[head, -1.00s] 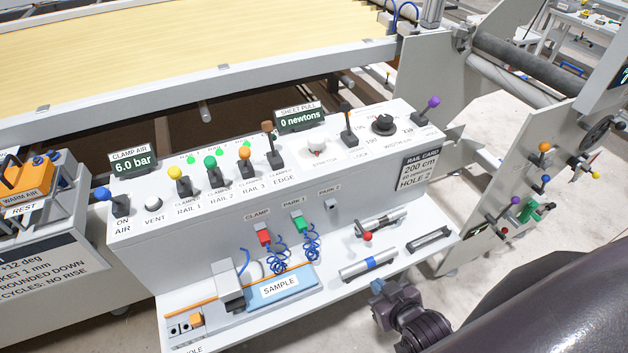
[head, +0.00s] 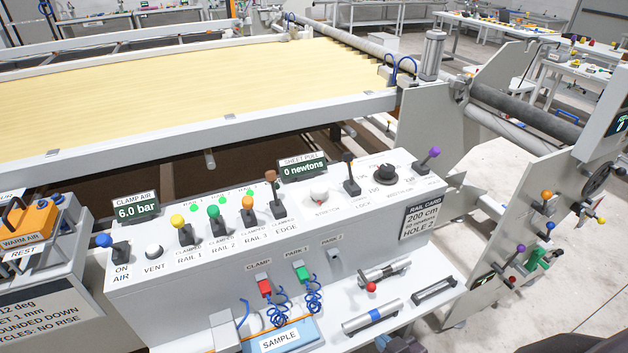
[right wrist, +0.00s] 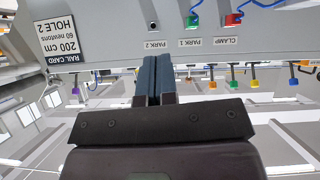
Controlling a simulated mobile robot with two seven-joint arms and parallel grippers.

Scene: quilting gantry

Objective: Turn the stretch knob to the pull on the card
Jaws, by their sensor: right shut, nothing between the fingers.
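The stretch knob (head: 319,195) is a white round knob on the console top, below the sheet pull readout (head: 303,168), which reads 0 newtons. The rail card (head: 424,220) is on the console's front face at the right. In the right wrist view the card (right wrist: 60,38) appears upside down and reads 200 cm, 60 newtons, hole 2. My right gripper (right wrist: 153,70) is shut and empty, in front of the console near the Park 2 label. In the head view only a bit of it shows at the bottom edge. My left gripper is out of view.
Levers with coloured balls flank the knob: the brown edge lever (head: 271,178) at left, the lock lever (head: 349,160) at right. A black width knob (head: 384,174) and a purple-ball lever (head: 433,155) stand further right. A shelf (head: 415,310) with tools juts out below.

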